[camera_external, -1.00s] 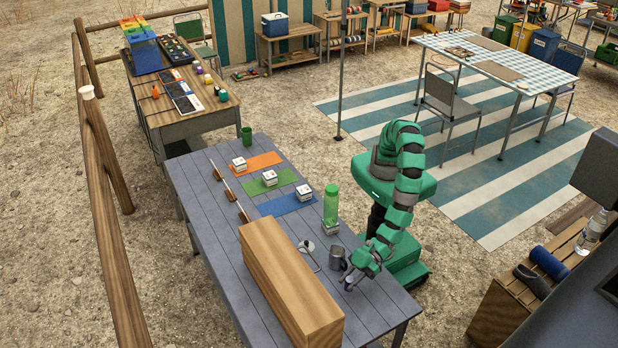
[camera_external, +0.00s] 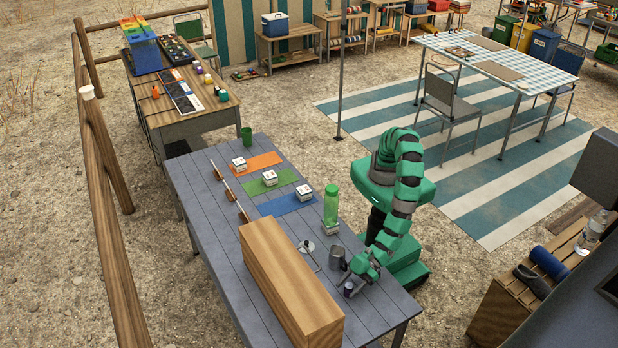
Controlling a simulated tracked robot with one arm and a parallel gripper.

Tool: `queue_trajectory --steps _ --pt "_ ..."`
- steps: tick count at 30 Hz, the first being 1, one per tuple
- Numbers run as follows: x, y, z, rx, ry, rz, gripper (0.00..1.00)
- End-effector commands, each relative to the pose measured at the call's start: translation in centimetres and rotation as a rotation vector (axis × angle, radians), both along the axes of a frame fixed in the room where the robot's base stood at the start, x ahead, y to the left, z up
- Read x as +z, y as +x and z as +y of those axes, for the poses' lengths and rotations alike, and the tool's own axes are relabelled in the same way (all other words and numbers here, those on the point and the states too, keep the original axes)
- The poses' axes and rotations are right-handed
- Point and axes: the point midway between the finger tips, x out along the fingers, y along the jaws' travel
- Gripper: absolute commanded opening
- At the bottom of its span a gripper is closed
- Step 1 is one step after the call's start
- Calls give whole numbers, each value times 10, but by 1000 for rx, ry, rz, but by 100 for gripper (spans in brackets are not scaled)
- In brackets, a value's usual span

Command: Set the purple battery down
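My gripper (camera_external: 355,283) is low over the front right part of the grey table (camera_external: 388,309), beside the grey metal mug (camera_external: 337,258). A small dark, purplish cylinder (camera_external: 349,290), which looks like the purple battery, stands upright just below and left of the gripper's fingers. It appears to be on or very near the tabletop. The fingers are too small in the picture to tell whether they are closed on it or apart from it.
A long wooden box (camera_external: 290,283) lies left of the gripper. Orange, green and blue mats (camera_external: 287,206) with small white boxes lie further back. The right front corner is clear.

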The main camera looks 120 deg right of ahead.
Motion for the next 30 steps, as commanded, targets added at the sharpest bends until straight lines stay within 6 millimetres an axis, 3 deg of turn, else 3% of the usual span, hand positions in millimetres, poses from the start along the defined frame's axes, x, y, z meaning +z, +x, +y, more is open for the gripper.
queue_trajectory --steps 8,11,24,30 --pt "2 0 0 0 0 0 51" --pt "5 -8 -1 2 0 0 51" --pt "38 -82 -15 3 0 -1 51" --pt "45 -102 -20 0 0 0 51"
